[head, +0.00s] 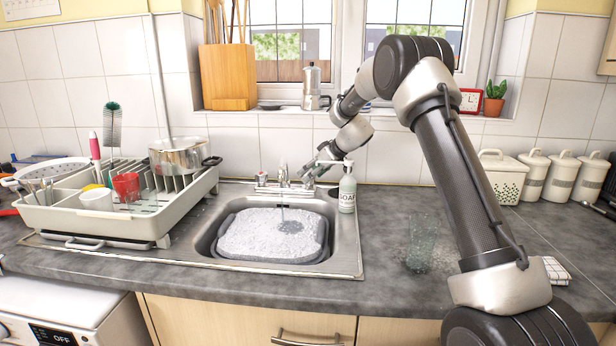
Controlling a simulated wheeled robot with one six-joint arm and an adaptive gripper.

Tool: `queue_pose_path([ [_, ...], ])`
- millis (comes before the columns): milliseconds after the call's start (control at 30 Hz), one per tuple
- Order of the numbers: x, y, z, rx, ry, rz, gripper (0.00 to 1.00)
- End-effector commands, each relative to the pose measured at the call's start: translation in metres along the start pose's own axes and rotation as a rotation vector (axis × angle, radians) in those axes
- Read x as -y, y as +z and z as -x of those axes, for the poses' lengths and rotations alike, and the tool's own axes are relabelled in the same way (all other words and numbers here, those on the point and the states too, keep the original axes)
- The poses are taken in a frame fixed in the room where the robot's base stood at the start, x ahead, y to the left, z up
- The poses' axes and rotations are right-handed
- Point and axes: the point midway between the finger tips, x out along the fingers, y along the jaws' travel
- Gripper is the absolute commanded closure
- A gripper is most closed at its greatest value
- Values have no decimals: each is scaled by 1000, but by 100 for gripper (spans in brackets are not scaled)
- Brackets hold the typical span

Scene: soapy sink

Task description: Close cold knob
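The faucet (283,176) stands at the back rim of the sink, with a thin stream of water below its spout. A red-marked knob (262,177) shows to the left of the spout. My gripper (309,173) reaches down from the right, just right of the spout, at the place where the other knob would be. That knob is hidden or too small to make out. I cannot tell whether the gripper touches it, or how far its fingers are apart. The sink (347,250) holds a grey basin full of white foam, with a darker patch near the stream.
A soap bottle (347,188) stands close to the right of my gripper. A dish rack (110,223) with a pot (181,156) is at the left. A clear glass (419,246) stands on the right counter. A moka pot (312,88) is on the sill behind.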

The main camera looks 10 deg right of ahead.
Motion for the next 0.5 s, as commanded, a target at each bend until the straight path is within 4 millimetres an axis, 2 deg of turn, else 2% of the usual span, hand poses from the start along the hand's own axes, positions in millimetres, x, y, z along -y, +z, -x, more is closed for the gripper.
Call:
queue_pose_path([
  [100,0,0,-15,0,0,0,36],
  [200,0,0,-20,-1,1,0,36],
  [467,0,0,-22,0,1,-1,36],
  [500,0,0,-22,0,1,-1,42],
])
